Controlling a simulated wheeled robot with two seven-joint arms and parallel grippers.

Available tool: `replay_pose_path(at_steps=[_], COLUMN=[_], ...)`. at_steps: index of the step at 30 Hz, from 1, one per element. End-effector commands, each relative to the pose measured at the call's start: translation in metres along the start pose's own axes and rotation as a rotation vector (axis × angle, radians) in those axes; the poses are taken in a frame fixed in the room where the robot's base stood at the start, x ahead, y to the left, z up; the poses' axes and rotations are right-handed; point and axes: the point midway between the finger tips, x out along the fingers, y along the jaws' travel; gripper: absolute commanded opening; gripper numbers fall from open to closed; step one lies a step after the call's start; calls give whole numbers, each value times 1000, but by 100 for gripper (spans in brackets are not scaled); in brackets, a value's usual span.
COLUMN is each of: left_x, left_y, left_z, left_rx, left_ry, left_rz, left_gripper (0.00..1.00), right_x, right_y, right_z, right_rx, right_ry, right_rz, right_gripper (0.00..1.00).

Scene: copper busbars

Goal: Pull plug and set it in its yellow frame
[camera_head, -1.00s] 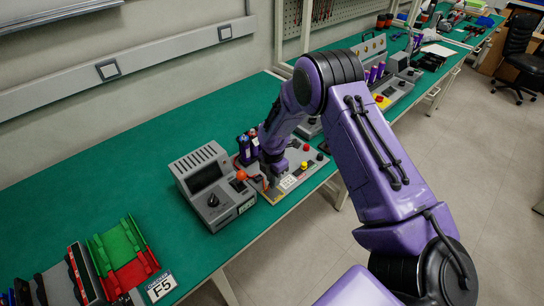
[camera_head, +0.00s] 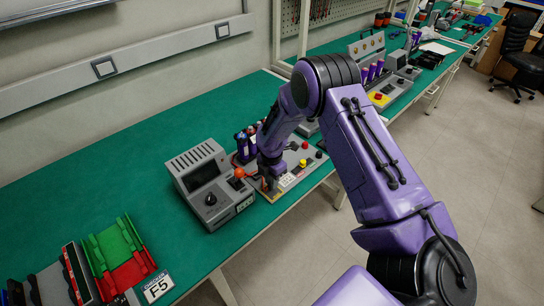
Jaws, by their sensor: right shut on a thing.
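My right gripper (camera_head: 269,185), on the purple arm that comes in from the right, points down over the grey panel board (camera_head: 296,177) on the green bench. It is shut at the board's left part, close to the grey instrument box. The plug between its fingers is mostly hidden by the gripper and too small to make out, and I cannot tell whether it is still seated. My left gripper is not in view.
A grey instrument box (camera_head: 208,187) with a dark screen and an orange ball (camera_head: 239,173) stand just left of the gripper. Purple cylinders (camera_head: 243,145) stand behind it. Red and green trays (camera_head: 124,257) lie at the lower left. The green bench (camera_head: 110,165) is clear behind.

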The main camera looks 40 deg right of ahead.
Motion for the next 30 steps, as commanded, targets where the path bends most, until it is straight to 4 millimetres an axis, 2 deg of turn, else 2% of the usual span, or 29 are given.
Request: replay_pose_path(at_steps=[5, 13, 30], left_x=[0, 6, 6], left_y=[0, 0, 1], left_z=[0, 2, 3], left_rx=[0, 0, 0], left_ry=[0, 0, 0], left_rz=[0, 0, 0], left_gripper=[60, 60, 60], right_x=[0, 10, 14], right_y=[0, 0, 0], right_z=[0, 0, 0], right_rx=[0, 1, 1], right_ry=[0, 1, 0], right_rz=[0, 1, 1], right_gripper=[0, 0, 0])
